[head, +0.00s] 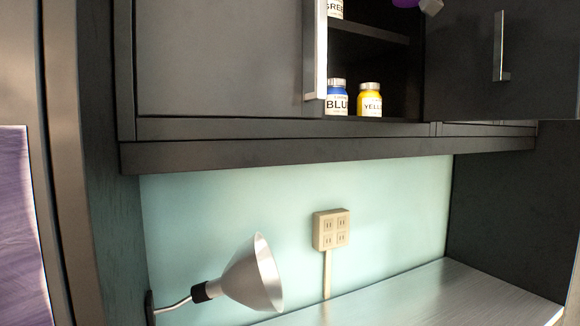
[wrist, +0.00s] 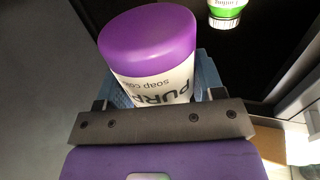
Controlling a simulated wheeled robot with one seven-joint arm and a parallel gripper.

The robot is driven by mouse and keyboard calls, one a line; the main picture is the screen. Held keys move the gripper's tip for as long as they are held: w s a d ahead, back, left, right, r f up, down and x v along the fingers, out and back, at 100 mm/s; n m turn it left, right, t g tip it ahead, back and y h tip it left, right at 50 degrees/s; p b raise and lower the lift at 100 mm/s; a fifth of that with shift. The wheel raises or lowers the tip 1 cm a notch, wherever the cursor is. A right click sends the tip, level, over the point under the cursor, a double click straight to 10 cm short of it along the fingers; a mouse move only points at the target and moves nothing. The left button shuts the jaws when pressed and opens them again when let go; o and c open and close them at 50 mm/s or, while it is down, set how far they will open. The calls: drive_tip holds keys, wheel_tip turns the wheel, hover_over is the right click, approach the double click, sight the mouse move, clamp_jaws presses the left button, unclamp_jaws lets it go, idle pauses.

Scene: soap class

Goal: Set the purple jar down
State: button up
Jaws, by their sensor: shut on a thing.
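The purple jar (wrist: 152,52) has a purple lid and a white label reading "PUR..." and "soap", and it fills the middle of the wrist view. My gripper (wrist: 160,88) is shut on it, with a bluish finger showing on each side of the jar. The jar's lower part is hidden by the gripper body. In the head view, a bit of the purple jar (head: 405,3) shows at the top edge, beside a pale part of my gripper (head: 432,6), in front of the open cabinet. Whether the jar touches a shelf cannot be seen.
The cabinet's upper shelf (head: 370,32) holds a green jar (head: 335,9), which also shows in the wrist view (wrist: 226,12). Below stand a blue jar (head: 337,97) and a yellow jar (head: 369,99). Cabinet doors flank the opening. A lamp (head: 248,282) is below.

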drive_tip(key=shift+w, duration=0.1)
drive_tip(key=w, duration=0.6)
drive_tip(key=w+a, duration=0.1)
drive_tip(key=w, duration=1)
drive_tip(key=shift+w+a, duration=0.25)
drive_tip(key=shift+w, duration=0.15)
drive_tip(key=shift+s, duration=0.15)
